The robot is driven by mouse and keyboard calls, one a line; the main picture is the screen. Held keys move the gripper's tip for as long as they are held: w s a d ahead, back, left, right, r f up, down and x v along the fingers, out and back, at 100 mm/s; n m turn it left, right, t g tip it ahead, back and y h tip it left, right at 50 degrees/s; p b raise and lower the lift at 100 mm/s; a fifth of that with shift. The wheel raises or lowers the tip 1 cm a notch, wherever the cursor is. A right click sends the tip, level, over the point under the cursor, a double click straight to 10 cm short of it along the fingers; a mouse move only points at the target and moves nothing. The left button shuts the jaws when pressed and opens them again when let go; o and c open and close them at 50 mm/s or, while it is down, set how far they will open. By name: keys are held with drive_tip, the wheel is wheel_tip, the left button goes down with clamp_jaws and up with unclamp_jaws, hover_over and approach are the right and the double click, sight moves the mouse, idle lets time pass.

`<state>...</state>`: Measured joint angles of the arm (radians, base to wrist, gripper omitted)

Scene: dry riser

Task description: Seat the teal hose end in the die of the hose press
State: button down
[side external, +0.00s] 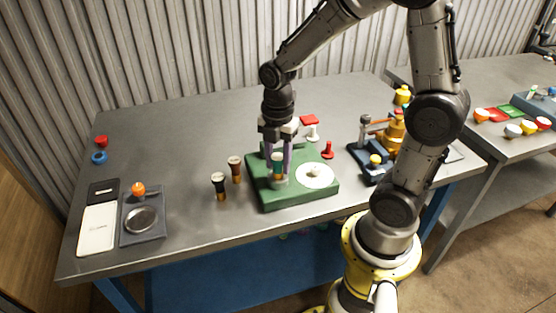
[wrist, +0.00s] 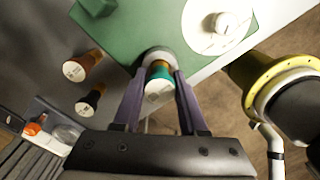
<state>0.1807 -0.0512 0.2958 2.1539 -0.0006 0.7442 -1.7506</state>
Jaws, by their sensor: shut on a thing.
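The teal hose end (side external: 278,159) is upright between the purple fingers of my gripper (side external: 277,168), which is shut on it. In the wrist view the hose end (wrist: 158,86) shows a white top, a teal band and an orange-brown lower part, with my gripper (wrist: 159,76) around it. The hose press has a green base (side external: 262,190) with a round white plate and knob (side external: 315,174). Its grey die ring (wrist: 157,54) lies right at the hose end's lower part. I cannot tell whether the lower end is inside the die or just above it.
A black-banded hose end (side external: 219,186) and a brown one (side external: 235,169) stand left of the press. A scale-like tray (side external: 142,218) and white pad (side external: 97,229) lie at far left. A dark fixture (side external: 372,160) stands at right. The back-left table (side external: 180,135) is clear.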

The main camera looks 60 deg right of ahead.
drive_tip(key=shift+c, duration=2.2)
unclamp_jaws()
drive_tip(key=shift+f, duration=0.1)
wheel_tip(320, 180, up, 11)
drive_tip(key=shift+r, duration=0.15)
drive_tip(key=r, duration=0.1)
drive_tip(key=m+t, duration=0.3)
drive_tip(key=m, duration=0.6)
approach(279, 157)
drive_tip(key=s+a+r, duration=0.3)
drive_tip(key=shift+s+a+f+m+t, duration=0.25)
drive_tip(key=shift+s+m+t, duration=0.2)
drive_tip(key=shift+s+m, duration=0.75)
drive_tip(key=shift+s+a+f+m+t, duration=0.1)
drive_tip(key=shift+s+a+m+t, duration=0.4)
drive_tip(key=shift+m, duration=1.3)
drive_tip(key=shift+s+a+f+m+t, duration=0.2)
drive_tip(key=shift+s+m+t, duration=0.15)
drive_tip(key=shift+s+m, duration=0.9)
